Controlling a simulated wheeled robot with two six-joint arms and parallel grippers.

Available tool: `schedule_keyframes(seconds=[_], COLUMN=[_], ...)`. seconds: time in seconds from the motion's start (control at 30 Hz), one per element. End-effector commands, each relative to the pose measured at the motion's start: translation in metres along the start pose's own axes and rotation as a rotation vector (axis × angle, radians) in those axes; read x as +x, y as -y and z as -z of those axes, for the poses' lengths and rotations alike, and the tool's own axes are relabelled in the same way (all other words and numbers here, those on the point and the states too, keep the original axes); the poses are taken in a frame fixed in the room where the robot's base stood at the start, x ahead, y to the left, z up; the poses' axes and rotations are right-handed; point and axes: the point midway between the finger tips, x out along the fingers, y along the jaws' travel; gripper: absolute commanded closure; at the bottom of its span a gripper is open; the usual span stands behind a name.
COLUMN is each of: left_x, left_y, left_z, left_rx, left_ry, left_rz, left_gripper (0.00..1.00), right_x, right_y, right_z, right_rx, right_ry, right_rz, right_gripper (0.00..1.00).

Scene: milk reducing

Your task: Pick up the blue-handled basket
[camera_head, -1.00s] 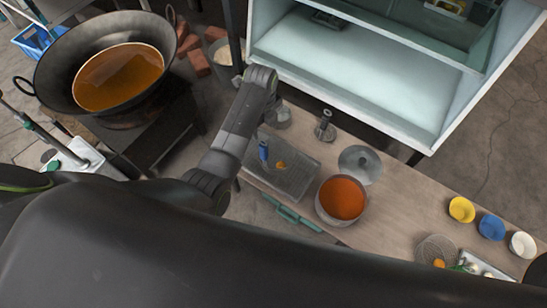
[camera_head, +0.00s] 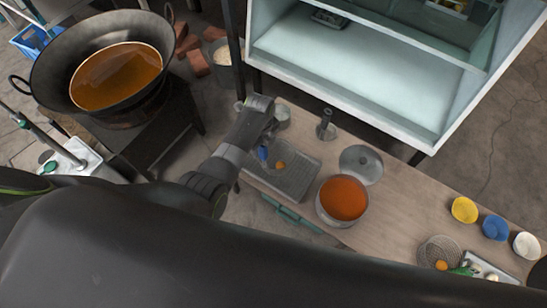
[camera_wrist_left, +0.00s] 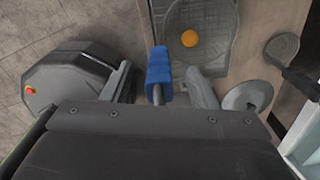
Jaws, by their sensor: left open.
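The basket's blue handle (camera_head: 262,153) sticks up at the left of a grey tray (camera_head: 298,187) on the bench, partly covered by my left gripper (camera_head: 268,138). In the left wrist view the blue handle (camera_wrist_left: 158,66) stands between the two open fingers of my left gripper (camera_wrist_left: 161,78), with gaps on both sides. A rounded mesh part of the basket (camera_wrist_left: 205,18) seems to lie beyond it, with an orange ball (camera_wrist_left: 190,38) on it. Where handle and mesh join is not clear. My right gripper is not in view.
A pot of orange-red liquid (camera_head: 343,199) and a round metal lid (camera_head: 360,164) stand right of the tray. A large wok of oil (camera_head: 118,76) is at the left. A glass-fronted cabinet (camera_head: 345,70) stands behind the bench. Coloured bowls (camera_head: 464,209) are at the far right.

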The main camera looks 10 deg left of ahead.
Motion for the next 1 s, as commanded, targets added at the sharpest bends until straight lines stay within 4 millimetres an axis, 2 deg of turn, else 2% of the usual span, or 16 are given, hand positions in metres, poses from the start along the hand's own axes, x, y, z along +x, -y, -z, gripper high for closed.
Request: schedule_keyframes(seconds=[0.1, 0.47, 0.77, 0.87, 1.0], left_x=[-0.001, -0.001, -0.006, -0.018, -0.044], left_y=[0.000, 0.000, 0.001, 0.001, 0.002], left_z=[0.000, 0.000, -0.001, -0.001, -0.001], left_rx=[0.000, 0.000, 0.000, 0.000, 0.001], left_ry=[0.000, 0.000, 0.002, 0.002, 0.003], left_rz=[0.000, -0.001, 0.002, 0.004, 0.005], left_gripper=[0.49, 0.96, 0.97, 0.97, 0.97], right_x=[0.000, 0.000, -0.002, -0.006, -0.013], right_y=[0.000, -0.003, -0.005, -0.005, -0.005], right_z=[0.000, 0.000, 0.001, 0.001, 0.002], right_rx=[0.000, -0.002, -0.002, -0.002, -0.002], right_ry=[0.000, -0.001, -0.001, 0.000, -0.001], right_rz=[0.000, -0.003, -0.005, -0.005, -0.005], right_gripper=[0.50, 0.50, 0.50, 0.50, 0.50])
